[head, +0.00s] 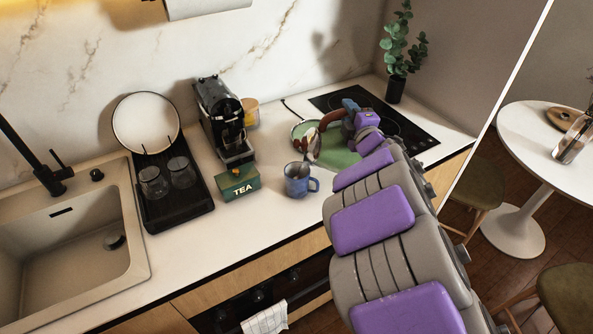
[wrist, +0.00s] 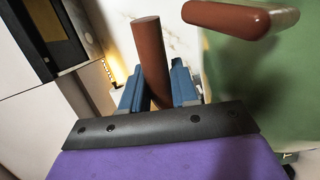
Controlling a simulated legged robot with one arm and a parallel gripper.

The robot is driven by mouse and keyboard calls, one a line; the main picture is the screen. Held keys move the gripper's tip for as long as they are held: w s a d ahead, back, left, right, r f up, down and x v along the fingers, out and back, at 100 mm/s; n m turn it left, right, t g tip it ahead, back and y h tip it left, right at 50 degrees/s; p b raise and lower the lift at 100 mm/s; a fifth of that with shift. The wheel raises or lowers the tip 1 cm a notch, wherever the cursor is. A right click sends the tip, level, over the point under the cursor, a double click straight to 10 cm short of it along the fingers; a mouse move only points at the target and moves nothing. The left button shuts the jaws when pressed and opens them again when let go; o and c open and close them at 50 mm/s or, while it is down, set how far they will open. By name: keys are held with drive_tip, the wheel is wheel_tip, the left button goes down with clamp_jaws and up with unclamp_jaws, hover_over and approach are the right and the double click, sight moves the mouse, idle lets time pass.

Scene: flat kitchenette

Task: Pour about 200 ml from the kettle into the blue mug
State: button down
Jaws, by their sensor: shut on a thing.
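The blue mug (head: 297,182) stands upright on the white counter, its handle to the right, beside the tea box. The green kettle (head: 338,153) is behind and to the right of the mug, partly hidden by my arm. It also shows in the wrist view (wrist: 262,75), where its brown handle (wrist: 150,55) passes between the blue fingers. My gripper (head: 349,108) is shut on this handle; it also shows in the wrist view (wrist: 156,84). I cannot tell whether the kettle touches the surface below or how far it tilts.
A green tea box (head: 239,184) and a black coffee machine (head: 222,120) stand left of the mug. A black hob (head: 415,133) lies behind my gripper, with a potted plant (head: 396,88) at its back. A black rack with glasses (head: 175,210) and a sink (head: 75,240) are further left.

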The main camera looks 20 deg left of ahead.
drive_tip(key=shift+s+a+r+b, duration=0.3)
drive_tip(key=shift+a+r, duration=0.1)
idle(1.4)
drive_tip(key=shift+d, duration=0.1)
